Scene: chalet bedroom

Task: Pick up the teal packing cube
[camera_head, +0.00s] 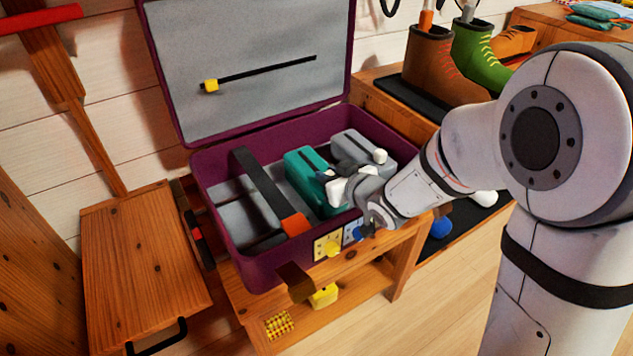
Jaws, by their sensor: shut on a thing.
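The teal packing cube (302,172) stands in the open purple suitcase (262,279), right of the suitcase's middle. My gripper (333,184) reaches in from the right and is shut on the teal cube at its right side. The gripper and wrist hide part of that side, and the exact finger contact is too small to see. I cannot tell whether the cube is clear of the suitcase floor. A grey packing cube (357,144) sits just to the right, close behind my gripper.
A dark strap with an orange end (295,224) crosses the suitcase left of the teal cube. The raised lid (250,95) stands behind. The suitcase rests on a wooden bench (372,262).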

